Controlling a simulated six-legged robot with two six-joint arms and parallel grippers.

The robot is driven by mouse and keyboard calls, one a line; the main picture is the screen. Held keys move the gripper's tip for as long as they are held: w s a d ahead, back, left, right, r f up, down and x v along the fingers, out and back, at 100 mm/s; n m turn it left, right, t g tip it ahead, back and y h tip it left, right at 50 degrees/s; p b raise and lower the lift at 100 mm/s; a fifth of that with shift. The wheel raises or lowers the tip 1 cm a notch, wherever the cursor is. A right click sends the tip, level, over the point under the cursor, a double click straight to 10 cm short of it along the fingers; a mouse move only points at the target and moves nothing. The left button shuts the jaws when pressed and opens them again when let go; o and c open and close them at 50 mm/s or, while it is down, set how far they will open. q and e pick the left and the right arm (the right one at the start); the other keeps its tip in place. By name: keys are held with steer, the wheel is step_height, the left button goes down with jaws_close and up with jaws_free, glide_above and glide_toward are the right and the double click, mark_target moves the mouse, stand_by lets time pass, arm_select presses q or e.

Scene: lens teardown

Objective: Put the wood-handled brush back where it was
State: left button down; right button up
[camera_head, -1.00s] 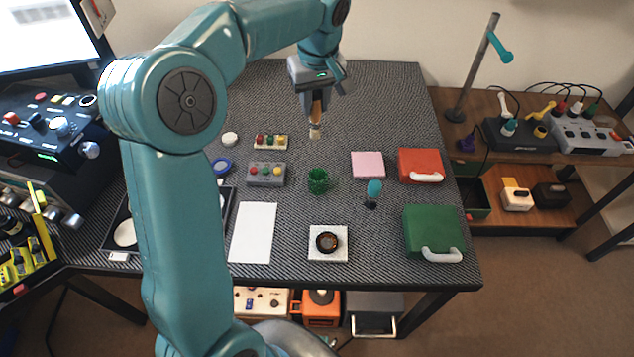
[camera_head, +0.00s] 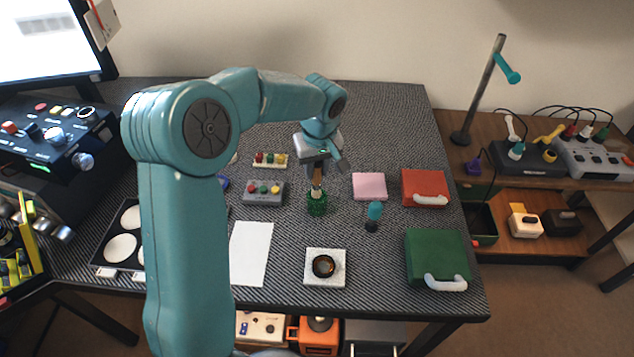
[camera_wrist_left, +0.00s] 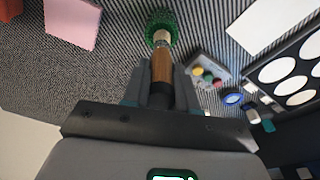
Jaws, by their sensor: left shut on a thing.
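My left gripper (camera_head: 316,181) is shut on the wood-handled brush (camera_head: 317,193), which points bristles down. The brush is directly over the green cup (camera_head: 316,208), its lower end at the cup's mouth. In the left wrist view the brush's brown handle (camera_wrist_left: 161,66) lies between the fingers, and its pale tip meets the green cup (camera_wrist_left: 161,22). I cannot tell how far the tip is inside the cup. My right gripper is not in view.
A grey button box (camera_head: 264,193) stands left of the cup, a pink block (camera_head: 369,186) and a teal-topped tool (camera_head: 374,216) to its right. A white pad (camera_head: 325,281) with a dark lens ring is in front. Red (camera_head: 425,187) and green (camera_head: 436,258) cases stand at the right.

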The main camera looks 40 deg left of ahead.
mark_target(317, 182)
arm_select(q)
step_height(317, 182, down, 5)
steer(key=shift+r, duration=0.1)
stand_by(0.3)
steer(key=shift+f+b, duration=0.2)
steer(key=shift+b, duration=0.2)
steer(key=c, duration=0.9)
jaws_free()
steer(key=shift+w+r, duration=0.1)
